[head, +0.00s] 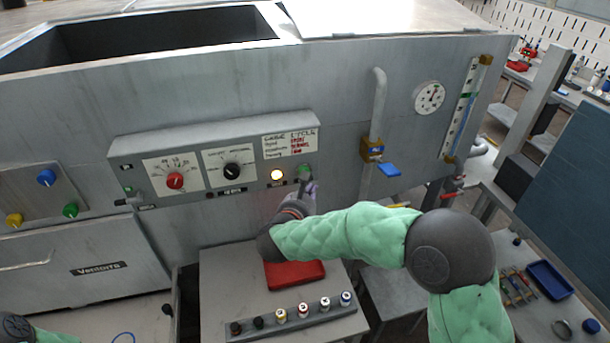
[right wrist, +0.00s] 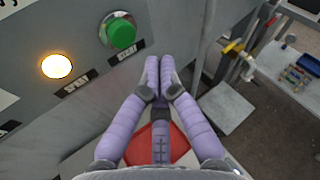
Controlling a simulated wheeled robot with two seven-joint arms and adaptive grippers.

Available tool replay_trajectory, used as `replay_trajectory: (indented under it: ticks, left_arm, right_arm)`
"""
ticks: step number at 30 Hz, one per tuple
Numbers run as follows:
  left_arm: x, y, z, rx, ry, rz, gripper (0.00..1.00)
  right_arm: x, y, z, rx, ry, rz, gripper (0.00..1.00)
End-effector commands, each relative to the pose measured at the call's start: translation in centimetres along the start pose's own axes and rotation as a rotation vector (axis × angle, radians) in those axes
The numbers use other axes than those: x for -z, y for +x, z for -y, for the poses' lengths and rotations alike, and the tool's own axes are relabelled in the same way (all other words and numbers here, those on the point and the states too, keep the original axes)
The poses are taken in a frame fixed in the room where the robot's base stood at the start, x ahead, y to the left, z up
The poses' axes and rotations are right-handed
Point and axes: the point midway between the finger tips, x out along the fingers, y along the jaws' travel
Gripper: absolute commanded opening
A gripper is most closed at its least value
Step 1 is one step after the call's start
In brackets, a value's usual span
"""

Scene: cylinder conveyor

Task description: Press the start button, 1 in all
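The green button (head: 304,169) is at the right end of the grey control panel (head: 215,150). It also shows in the right wrist view (right wrist: 122,34) as a round green cap in a metal ring. My right gripper (head: 310,188) has its purple fingers together and empty, just below the button in the head view. In the right wrist view its fingertips (right wrist: 159,62) are just below and right of the button; I cannot tell whether they touch anything. My left gripper is out of view.
A lit amber lamp (head: 277,175) is left of the button. The panel also has a red knob (head: 175,180) and a black knob (head: 232,171). A pipe with a blue-handled valve (head: 389,170) stands to the right.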

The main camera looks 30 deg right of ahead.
Motion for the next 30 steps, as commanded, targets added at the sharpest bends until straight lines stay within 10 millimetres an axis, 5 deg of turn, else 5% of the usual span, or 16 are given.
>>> replay_trajectory:
  ticks: [30]
  left_arm:
    - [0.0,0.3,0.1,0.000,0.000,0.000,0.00]
  right_arm:
    - [0.8,-1.4,0.7,0.000,0.000,0.000,0.00]
